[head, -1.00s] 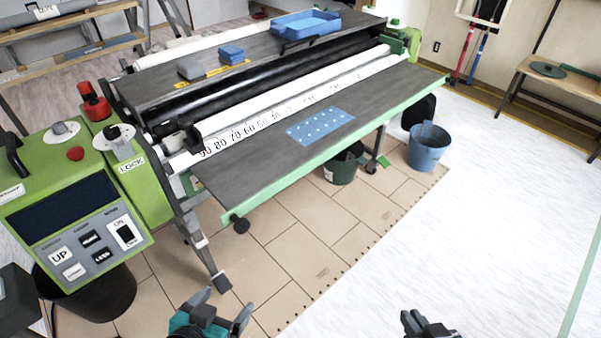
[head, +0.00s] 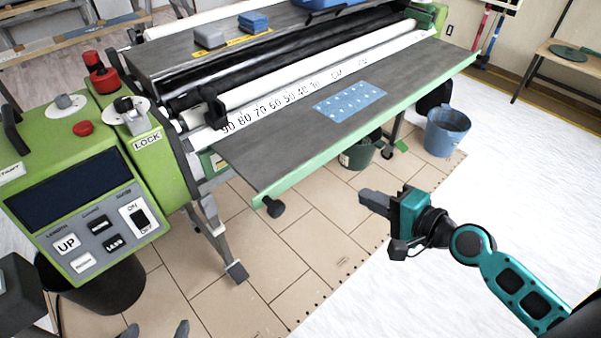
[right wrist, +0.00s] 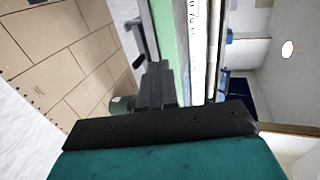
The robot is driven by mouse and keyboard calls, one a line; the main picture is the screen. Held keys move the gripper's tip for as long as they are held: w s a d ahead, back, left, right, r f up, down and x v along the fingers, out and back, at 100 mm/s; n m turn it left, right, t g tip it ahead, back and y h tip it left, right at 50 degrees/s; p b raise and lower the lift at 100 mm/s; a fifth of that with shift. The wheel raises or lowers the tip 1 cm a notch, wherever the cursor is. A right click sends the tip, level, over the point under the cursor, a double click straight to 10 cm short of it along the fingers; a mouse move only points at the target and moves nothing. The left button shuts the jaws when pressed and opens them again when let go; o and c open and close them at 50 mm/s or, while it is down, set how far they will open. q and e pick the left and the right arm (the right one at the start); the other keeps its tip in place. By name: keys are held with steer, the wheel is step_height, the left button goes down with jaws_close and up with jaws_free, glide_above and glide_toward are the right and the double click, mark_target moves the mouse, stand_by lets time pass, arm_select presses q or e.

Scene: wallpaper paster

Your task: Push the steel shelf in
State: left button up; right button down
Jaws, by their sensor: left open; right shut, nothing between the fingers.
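The steel shelf (head: 290,150) is a long dark grey board with a light green front edge, sticking out from the front of the wallpaper paster. A blue dotted sheet (head: 350,101) lies on it. My right gripper (head: 368,200) is raised in front of the shelf's green edge, shut and empty, apart from it in the head view. In the right wrist view its closed fingers (right wrist: 158,80) point towards the green edge (right wrist: 165,35); I cannot tell the exact gap. Only the fingertips of my left gripper (head: 156,331) show at the bottom edge, spread open and empty, well short of the shelf.
The green control panel (head: 85,205) stands at the left. A black knob (head: 274,208) hangs under the shelf's near corner. The floor in front is clear.

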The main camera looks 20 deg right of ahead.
glide_toward(312, 168)
steer(key=x, duration=0.5)
steer(key=shift+f, duration=0.1)
steer(key=shift+w+a, duration=0.3)
steer(key=shift+w, duration=0.3)
